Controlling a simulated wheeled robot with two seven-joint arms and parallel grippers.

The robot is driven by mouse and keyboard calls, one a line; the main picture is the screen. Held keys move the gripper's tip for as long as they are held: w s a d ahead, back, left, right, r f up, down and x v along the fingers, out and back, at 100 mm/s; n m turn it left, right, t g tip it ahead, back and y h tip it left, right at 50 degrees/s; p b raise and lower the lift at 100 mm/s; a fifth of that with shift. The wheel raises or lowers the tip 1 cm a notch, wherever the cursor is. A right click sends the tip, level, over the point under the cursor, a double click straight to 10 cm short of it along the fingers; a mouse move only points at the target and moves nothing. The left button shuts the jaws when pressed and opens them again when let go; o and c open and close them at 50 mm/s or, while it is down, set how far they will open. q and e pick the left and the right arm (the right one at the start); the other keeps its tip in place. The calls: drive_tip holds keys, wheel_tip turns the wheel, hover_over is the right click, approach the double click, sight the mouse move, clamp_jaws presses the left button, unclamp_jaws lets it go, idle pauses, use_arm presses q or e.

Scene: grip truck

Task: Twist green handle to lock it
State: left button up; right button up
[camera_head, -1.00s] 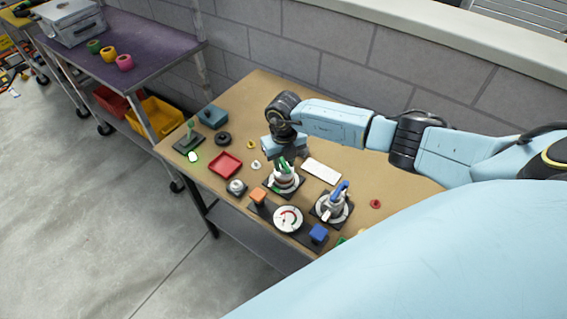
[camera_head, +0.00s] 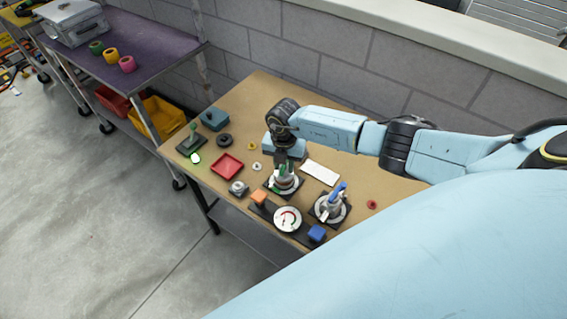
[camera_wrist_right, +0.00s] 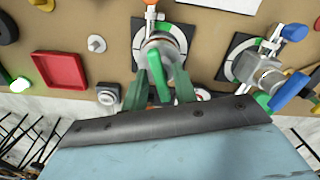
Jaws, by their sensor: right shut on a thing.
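The green handle (camera_head: 279,172) sits on a grey valve-like fixture with a round white dial (camera_head: 290,186) and a dark square base on the bench. In the right wrist view the bright green handle (camera_wrist_right: 158,78) lies between the two dark green fingers of my right gripper (camera_wrist_right: 160,85). The right gripper (camera_head: 283,167) is shut on it from above. The fingers and wrist hide part of the handle and fixture in the head view. My left gripper is not in view.
A similar fixture with a blue handle (camera_head: 338,190) stands close on the right. A gauge (camera_head: 287,219) with orange and blue blocks lies in front.

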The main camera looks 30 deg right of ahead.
drive_tip(key=m+p, duration=0.3)
drive_tip(key=m, duration=0.3)
drive_tip(key=o, duration=0.6)
drive_tip(key=shift+m, duration=0.3)
wheel_tip(320, 180, up, 3)
drive_tip(key=p, duration=0.2)
drive_tip(key=shift+p, duration=0.35)
drive_tip(key=shift+r, duration=2.25)
